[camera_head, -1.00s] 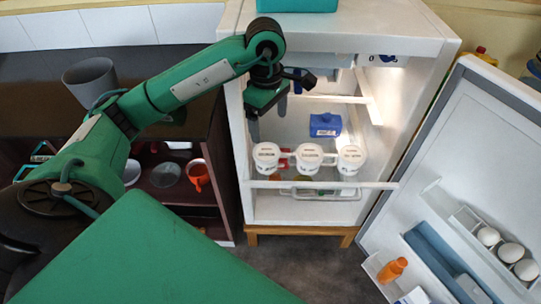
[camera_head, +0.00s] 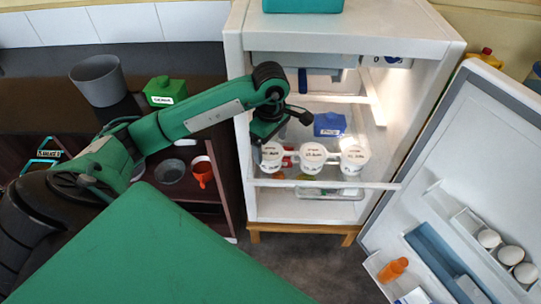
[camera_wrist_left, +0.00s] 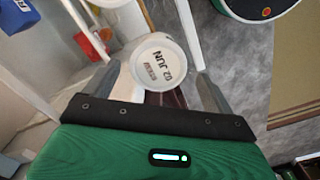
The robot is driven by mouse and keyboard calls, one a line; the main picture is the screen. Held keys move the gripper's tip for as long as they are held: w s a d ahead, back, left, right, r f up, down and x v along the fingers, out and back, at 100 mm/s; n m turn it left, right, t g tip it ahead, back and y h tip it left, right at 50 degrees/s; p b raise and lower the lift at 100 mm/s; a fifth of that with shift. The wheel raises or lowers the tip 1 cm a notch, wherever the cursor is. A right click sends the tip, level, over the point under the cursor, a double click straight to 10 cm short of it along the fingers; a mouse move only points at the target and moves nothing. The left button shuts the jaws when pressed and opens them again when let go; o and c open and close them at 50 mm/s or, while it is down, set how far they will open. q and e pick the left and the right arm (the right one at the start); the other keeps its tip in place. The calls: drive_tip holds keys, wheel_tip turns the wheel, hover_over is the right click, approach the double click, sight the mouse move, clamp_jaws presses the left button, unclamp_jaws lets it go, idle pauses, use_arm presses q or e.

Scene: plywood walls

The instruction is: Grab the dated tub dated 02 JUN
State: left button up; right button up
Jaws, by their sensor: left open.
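Three white lidded tubs stand in a row on the fridge shelf. The left tub (camera_head: 271,157) reads "02 JUN" on its lid in the left wrist view (camera_wrist_left: 159,66). The middle tub (camera_head: 313,158) and the right tub (camera_head: 354,159) stand to its right, their print too small to read surely. My left gripper (camera_head: 266,146) is open, down at the left tub. In the wrist view its fingers (camera_wrist_left: 158,80) lie on either side of the tub; contact cannot be told. My right gripper is not in view.
A blue container (camera_head: 329,124) stands behind the tubs, and red items lie nearby. A grey bin (camera_head: 98,80) and a green container (camera_head: 165,91) stand on the left counter.

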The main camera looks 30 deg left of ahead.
sight(271, 151)
use_arm(q)
drive_tip(key=shift+w+a+f+p, duration=0.1)
drive_tip(key=shift+f+p, duration=0.45)
drive_tip(key=shift+f, duration=1.5)
drive_tip(key=c, duration=1)
drive_tip(key=shift+c, duration=0.4)
drive_tip(key=shift+r, duration=0.2)
